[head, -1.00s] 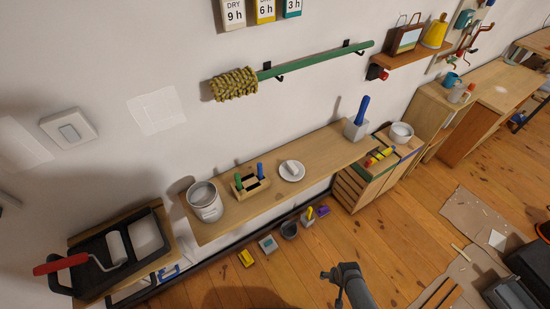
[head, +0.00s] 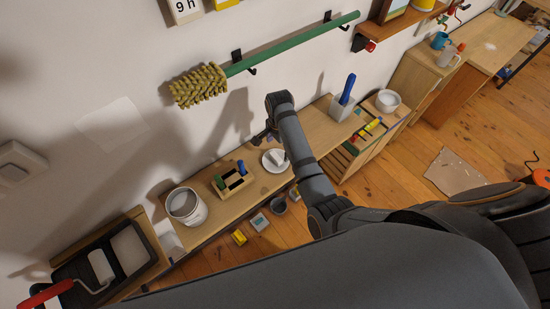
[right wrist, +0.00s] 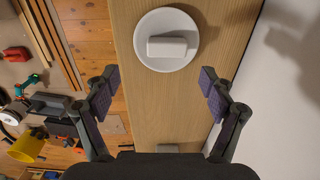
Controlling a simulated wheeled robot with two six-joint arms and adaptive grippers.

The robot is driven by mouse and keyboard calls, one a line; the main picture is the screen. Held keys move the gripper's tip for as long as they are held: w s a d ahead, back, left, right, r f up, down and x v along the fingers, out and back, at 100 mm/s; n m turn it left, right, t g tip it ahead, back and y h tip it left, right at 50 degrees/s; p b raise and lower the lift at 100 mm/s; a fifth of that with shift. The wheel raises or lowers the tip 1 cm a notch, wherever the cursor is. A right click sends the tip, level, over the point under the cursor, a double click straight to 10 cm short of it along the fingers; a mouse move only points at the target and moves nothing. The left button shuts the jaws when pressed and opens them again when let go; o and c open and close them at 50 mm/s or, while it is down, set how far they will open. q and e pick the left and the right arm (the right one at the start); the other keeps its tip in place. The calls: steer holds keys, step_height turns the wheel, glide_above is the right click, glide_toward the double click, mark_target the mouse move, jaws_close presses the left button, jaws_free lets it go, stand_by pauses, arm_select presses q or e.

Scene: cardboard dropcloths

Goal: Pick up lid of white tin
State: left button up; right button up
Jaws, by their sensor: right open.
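The white tin (head: 187,206) stands upright at the left part of the wooden shelf; its round top looks greyish, and I cannot tell whether a lid sits in it. A round white dish or lid (head: 268,166) with a pale block (head: 281,159) on it lies mid-shelf. In the right wrist view the white disc (right wrist: 142,51) and block (right wrist: 167,46) lie beyond my fingertips. My right gripper (head: 264,136) is open and empty above the shelf, near the disc and apart from it; its spread fingers show in the right wrist view (right wrist: 159,80). My left gripper is out of view.
A wooden holder (head: 232,184) with green and blue handles stands between tin and disc. A grey block with a blue handle (head: 345,100) stands to the right. A paint tray with roller (head: 105,262) is left. A green pole (head: 290,46) hangs on the wall above.

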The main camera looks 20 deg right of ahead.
mark_target(276, 157)
steer(key=shift+w+f, duration=0.25)
steer(key=shift+f, duration=0.85)
steer(key=f, duration=0.2)
steer(key=f+p, duration=0.1)
steer(key=f, duration=0.1)
steer(key=shift+w+a+f, duration=0.1)
steer(key=shift+a, duration=0.25)
steer(key=shift+w+f, duration=0.15)
steer(key=shift+f, duration=0.3)
steer(key=c, duration=1)
